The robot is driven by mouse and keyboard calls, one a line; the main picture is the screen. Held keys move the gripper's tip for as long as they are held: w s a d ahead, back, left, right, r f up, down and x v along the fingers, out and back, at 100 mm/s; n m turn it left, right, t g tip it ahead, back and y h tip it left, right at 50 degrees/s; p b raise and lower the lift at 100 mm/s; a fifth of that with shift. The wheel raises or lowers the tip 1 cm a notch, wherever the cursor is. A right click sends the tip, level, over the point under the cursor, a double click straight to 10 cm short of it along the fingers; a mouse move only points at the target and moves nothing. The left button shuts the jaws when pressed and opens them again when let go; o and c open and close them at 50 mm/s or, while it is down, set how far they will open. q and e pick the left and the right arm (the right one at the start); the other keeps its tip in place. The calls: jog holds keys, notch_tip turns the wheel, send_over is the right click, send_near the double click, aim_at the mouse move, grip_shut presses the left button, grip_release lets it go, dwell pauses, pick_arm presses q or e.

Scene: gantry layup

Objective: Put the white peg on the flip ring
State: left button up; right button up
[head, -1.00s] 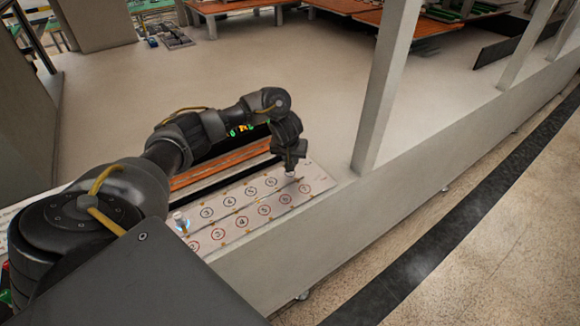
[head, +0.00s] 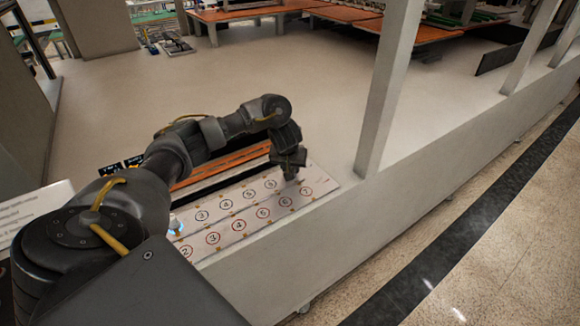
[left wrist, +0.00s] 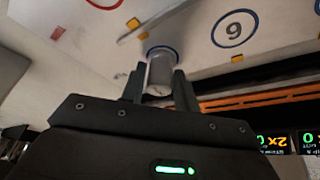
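My left gripper (head: 291,170) is low over the far end of the numbered board (head: 322,182). In the left wrist view, the gripper (left wrist: 160,85) has its fingers on both sides of the white peg (left wrist: 160,72) and appears shut on it. The peg's far end is at a dark blue ring (left wrist: 163,48), inside its outline; I cannot tell whether it touches the board. In the head view, the gripper hides the peg. No visible label tells which ring is the flip ring. My right gripper is not in view.
The board has dark and red numbered rings, including a dark ring (left wrist: 235,28) beside the peg. A small white object with a blue glow (head: 175,224) is near its near end. An upright post (head: 388,90) rises from the low wall (head: 345,215) just right of the board.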

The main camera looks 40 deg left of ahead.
pick_arm(q)
jog(key=shift+o, duration=1.4)
jog(key=shift+r, duration=0.1)
jog(key=p+v, duration=0.6)
jog(key=v, duration=0.6)
jog(key=shift+p, duration=0.3)
jog(key=shift+s+d, duration=0.1)
